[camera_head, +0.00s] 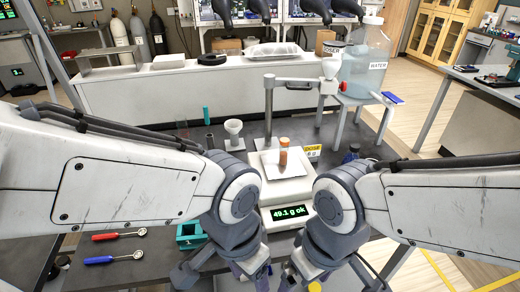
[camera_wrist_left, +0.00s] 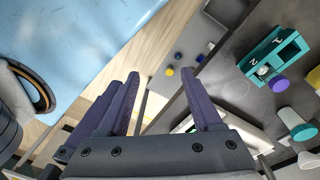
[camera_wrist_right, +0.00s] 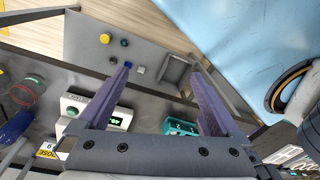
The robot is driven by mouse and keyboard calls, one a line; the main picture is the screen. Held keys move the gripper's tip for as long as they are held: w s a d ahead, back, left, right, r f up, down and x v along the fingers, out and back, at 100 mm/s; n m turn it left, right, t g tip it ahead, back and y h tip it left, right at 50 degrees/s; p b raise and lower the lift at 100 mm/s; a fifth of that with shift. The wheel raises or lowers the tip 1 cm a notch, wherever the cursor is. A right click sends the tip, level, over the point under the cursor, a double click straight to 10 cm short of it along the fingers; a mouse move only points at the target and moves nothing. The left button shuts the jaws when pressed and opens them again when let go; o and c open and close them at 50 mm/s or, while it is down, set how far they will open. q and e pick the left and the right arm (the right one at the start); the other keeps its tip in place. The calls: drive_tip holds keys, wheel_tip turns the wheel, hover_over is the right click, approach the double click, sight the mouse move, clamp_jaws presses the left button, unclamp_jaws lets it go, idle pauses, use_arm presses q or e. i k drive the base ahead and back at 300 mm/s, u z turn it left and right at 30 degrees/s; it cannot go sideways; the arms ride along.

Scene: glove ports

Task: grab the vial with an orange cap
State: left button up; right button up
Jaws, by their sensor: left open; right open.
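A small upright vial-like thing with an orange top (camera_head: 284,142) stands on the white scale pan (camera_head: 298,170). Its lower part is also orange-brown, and its details are too small to tell. The scale's display (camera_head: 289,212) reads 49.1 g ok. My left gripper (camera_wrist_left: 160,85) is open and empty, its purple fingers apart. My right gripper (camera_wrist_right: 160,80) is also open and empty. In the head view both hang low at the bottom middle, in front of the scale, partly hidden by my wrists. Neither touches the vial.
A teal holder (camera_head: 190,235) stands left of the scale, with red-handled (camera_head: 119,236) and blue-handled (camera_head: 114,257) spoons nearby. A white funnel (camera_head: 234,130) and a post with an arm (camera_head: 268,110) stand behind. A water jug (camera_head: 366,62) is on a stand at the back right.

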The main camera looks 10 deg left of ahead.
sight(284, 151)
drive_tip(key=u, duration=2.7)
drive_tip(key=k, duration=1.3)
drive_tip(key=z, duration=1.5)
drive_tip(key=i, duration=1)
drive_tip(key=z, duration=0.05)
